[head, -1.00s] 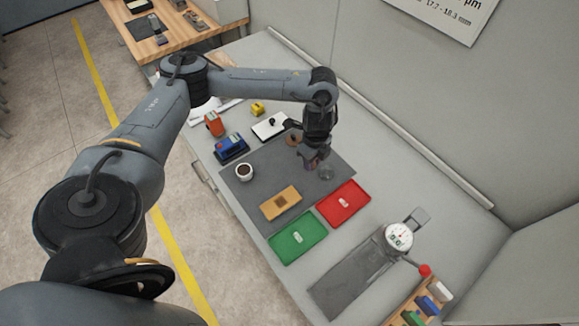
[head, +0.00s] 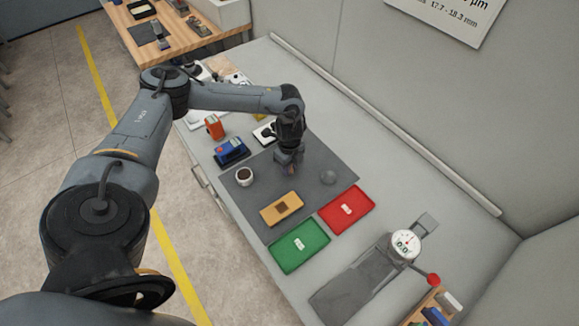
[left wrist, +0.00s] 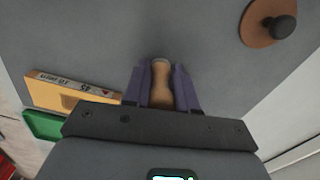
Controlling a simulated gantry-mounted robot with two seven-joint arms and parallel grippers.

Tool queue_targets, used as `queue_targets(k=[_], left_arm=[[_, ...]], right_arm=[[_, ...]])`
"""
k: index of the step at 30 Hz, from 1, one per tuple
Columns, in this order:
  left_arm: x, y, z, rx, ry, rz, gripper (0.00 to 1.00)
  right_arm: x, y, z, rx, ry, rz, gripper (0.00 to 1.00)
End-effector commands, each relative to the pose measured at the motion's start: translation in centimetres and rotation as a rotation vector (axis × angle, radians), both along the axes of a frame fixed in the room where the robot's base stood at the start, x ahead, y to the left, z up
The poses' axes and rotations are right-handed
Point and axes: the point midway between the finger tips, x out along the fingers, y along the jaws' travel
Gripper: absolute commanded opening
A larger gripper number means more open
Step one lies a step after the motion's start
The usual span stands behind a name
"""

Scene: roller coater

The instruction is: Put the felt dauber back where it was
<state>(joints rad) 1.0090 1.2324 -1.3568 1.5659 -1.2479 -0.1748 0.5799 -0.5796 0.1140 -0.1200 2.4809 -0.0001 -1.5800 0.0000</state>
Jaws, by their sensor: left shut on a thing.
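The felt dauber (left wrist: 161,82) shows in the left wrist view as a light wooden piece between the two purple fingers. My left gripper (left wrist: 163,90) is shut on it. In the head view, the left gripper (head: 289,163) is over the dark grey mat (head: 322,159), between the dark-rimmed cup (head: 244,175) and a small clear round dish or jar (head: 328,177). The dauber's lower end cannot be made out there. My right gripper is not in view.
A blue device (head: 230,151) and a dial gauge (head: 405,244) stand on the bench. A brown disc with a black knob (left wrist: 270,22) shows in the wrist view.

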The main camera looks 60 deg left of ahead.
Motion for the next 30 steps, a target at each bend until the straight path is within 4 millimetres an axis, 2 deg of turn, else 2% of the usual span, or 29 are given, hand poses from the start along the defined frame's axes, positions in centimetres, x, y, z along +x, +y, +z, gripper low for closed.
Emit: queue_targets(k=[14,15,19,20,30], left_arm=[[-0.01,0.01,-0.86,0.001,0.000,0.000,0.00],[0.00,0.01,-0.85,0.001,0.000,0.000,0.30],[0.01,0.01,-0.81,0.000,-0.001,0.000,0.49],[0.02,0.01,-0.81,0.000,-0.001,0.000,0.52],[0.05,0.01,-0.50,0.001,-0.002,0.000,0.52]], right_arm=[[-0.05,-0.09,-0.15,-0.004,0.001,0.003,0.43],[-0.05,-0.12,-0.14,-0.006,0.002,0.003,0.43],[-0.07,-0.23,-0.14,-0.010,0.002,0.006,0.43],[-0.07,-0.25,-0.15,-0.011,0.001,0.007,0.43],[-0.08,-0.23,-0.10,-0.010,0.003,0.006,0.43]])
